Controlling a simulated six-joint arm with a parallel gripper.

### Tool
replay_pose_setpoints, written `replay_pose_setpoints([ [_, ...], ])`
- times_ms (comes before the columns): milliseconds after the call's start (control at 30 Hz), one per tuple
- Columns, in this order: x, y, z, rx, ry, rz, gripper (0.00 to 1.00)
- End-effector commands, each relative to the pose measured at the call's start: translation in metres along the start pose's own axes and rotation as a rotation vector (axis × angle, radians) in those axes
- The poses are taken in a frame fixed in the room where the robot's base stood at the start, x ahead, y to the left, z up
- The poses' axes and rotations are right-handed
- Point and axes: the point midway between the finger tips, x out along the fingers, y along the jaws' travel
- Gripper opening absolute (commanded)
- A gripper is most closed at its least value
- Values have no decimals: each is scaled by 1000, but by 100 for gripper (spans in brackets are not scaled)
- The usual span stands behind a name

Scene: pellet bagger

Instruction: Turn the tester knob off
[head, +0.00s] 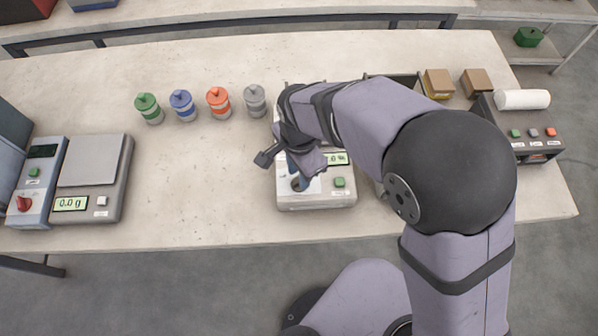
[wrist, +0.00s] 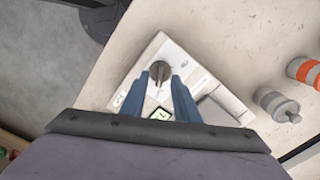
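The tester (head: 318,200) is a white box on the bench, with a green button and a small display partly behind my arm. Its dark round knob (head: 299,184) is at the front left of its top. In the wrist view the knob (wrist: 159,70) shows between the tips of my blue fingers. My gripper (wrist: 160,77) is over the tester, pointing down at the knob. The fingers are apart, one on each side of the knob, with what looks like a narrow gap; contact cannot be made out. My gripper (head: 294,174) hides part of the tester in the head view.
Green, blue, orange and grey canisters (head: 218,102) stand in a row behind. A scale (head: 95,165) reading 0.0 g and a box with a red knob (head: 24,203) are at left. A sealer-like machine (head: 535,135) and cardboard boxes (head: 438,82) are at right. The left middle bench is clear.

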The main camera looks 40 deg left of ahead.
Motion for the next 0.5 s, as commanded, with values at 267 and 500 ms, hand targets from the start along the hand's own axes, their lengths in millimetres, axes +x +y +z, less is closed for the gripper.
replay_pose_setpoints([
  [267,18,0,0,-1,0,1,28],
  [500,20,0,0,-1,0,0,28],
])
